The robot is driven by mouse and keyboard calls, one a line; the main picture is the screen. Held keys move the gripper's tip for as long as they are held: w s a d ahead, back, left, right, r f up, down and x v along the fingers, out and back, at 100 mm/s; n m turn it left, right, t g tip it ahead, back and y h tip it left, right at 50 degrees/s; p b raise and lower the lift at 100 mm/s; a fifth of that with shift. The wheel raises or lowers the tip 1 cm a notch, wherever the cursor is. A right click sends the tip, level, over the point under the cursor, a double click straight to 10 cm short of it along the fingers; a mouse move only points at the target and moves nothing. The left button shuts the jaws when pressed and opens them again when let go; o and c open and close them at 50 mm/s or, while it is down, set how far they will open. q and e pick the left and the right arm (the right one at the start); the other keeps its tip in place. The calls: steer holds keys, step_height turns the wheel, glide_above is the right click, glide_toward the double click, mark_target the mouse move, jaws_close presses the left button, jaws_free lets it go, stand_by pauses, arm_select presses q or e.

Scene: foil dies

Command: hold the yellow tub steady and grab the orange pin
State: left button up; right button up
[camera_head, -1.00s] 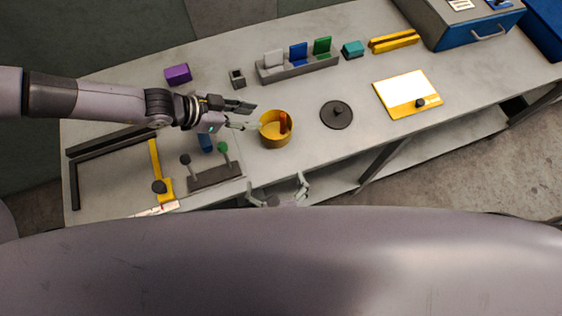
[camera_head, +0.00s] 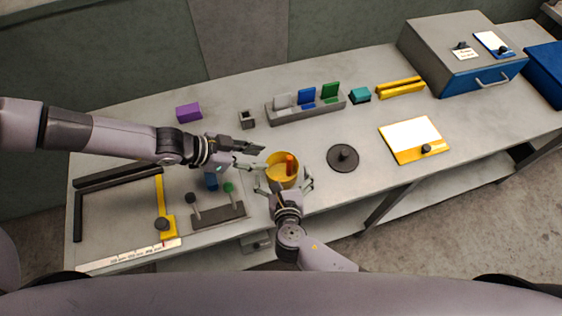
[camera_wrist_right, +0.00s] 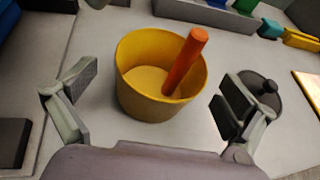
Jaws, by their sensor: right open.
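The yellow tub (camera_head: 281,184) stands upright on the grey table, and the orange pin (camera_head: 290,165) leans inside it. In the right wrist view the tub (camera_wrist_right: 150,106) is ahead of the fingers, with the pin (camera_wrist_right: 186,62) tilted right and its upper end above the rim. My right gripper (camera_head: 285,183) is open and empty at the tub's near side, its fingers spread to either side. It also shows in the wrist view (camera_wrist_right: 155,85). My left gripper (camera_head: 264,157) is open at the tub's left; one fingertip is close to the rim, and contact is unclear.
A dark round lid (camera_head: 343,158) lies right of the tub. A grey block with knobbed levers (camera_head: 218,215) is at the left front. A rack of coloured plates (camera_head: 305,106) stands behind, and a yellow-edged board (camera_head: 414,140) lies to the right.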

mark_target(280, 158)
steer(key=x, duration=0.6)
steer(key=shift+s, duration=0.1)
